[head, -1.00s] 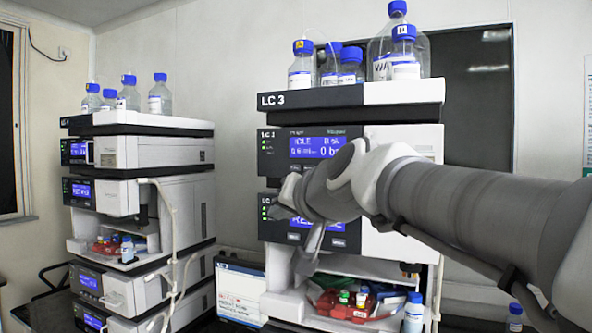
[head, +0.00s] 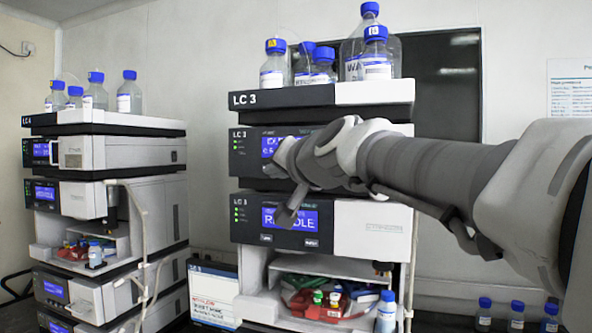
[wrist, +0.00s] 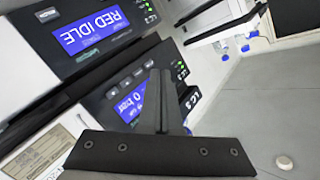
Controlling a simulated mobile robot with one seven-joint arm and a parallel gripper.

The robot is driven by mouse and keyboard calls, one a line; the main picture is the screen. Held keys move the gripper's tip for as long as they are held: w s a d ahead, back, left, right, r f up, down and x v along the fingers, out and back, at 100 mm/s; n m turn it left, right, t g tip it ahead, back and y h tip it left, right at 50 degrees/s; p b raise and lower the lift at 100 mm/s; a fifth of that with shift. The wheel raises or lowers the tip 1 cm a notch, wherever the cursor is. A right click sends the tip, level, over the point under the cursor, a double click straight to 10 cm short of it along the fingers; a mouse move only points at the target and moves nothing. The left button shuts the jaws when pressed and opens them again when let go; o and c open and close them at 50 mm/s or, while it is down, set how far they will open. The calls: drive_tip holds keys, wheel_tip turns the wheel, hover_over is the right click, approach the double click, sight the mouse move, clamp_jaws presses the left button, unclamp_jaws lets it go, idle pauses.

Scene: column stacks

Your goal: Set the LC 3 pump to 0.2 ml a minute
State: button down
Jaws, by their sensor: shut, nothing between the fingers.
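The LC 3 pump is the upper module (head: 246,150) of the right-hand stack in the head view. Its blue screen (head: 272,145) is partly hidden behind my gripper (head: 284,158). In the wrist view the pump panel (wrist: 112,92) appears turned over, with "0 bar" on its blue screen (wrist: 130,104) and a row of small buttons (wrist: 125,84) beside it. My gripper (wrist: 158,74) is shut and empty, its fingers overlapping the button and screen area in that view. I cannot tell whether they touch the panel. The flow value is not readable.
Below the pump, another LC 3 module (head: 370,226) shows "IDLE" on its blue screen (head: 290,219). Blue-capped bottles (head: 374,60) stand on top of the stack. An open bay beneath holds a red tray (head: 300,303) with vials. A second stack (head: 120,150) stands left.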

drive_tip(key=w+d, duration=0.3)
drive_tip(key=w, duration=0.5)
drive_tip(key=shift+b, duration=0.35)
drive_tip(key=shift+w, duration=0.15)
idle(1.6)
drive_tip(key=shift+w+d, duration=0.15)
drive_tip(key=shift+w, duration=0.2)
drive_tip(key=shift+w+d, duration=0.15)
drive_tip(key=shift+w, duration=0.2)
idle(0.6)
drive_tip(key=shift+s, duration=0.1)
drive_tip(key=shift+s+a+b, duration=0.3)
drive_tip(key=shift+s+b, duration=0.1)
drive_tip(key=shift+s, duration=0.3)
drive_tip(key=shift+s+a, duration=0.3)
drive_tip(key=shift+s, duration=0.5)
drive_tip(key=shift+s+a, duration=0.25)
drive_tip(key=shift+s, duration=0.5)
drive_tip(key=shift+s+a, duration=0.3)
drive_tip(key=shift+s, duration=0.5)
idle(0.7)
